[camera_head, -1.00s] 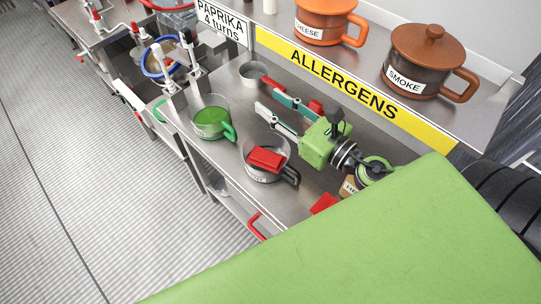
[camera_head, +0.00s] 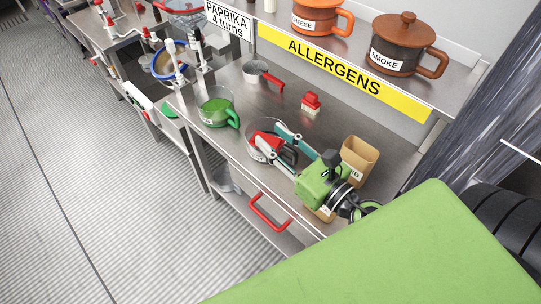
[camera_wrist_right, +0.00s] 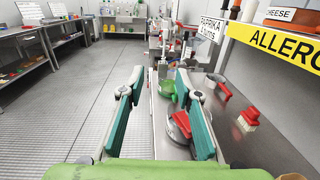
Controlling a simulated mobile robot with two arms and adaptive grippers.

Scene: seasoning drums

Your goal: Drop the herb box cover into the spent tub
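A round metal tub (camera_head: 253,154) with a dark handle stands on the counter, with a red cover (camera_head: 265,138) inside it. The red cover also shows in the right wrist view (camera_wrist_right: 182,124), past my right-hand finger. My right gripper (camera_head: 282,139) has teal fingers that overlap the tub in the head view. In the right wrist view its fingers (camera_wrist_right: 160,90) are wide apart, with nothing seen between them. A tan open-topped box (camera_head: 359,160) with a partly readable label stands behind my right gripper. Another tan box is mostly hidden under it. My left gripper is not in view.
A green cup (camera_head: 217,110) and small metal pan (camera_head: 254,71) stand at left. The shelf above holds an orange pot (camera_head: 322,17) and a brown pot (camera_head: 402,45). A red handle (camera_head: 269,212) is in front.

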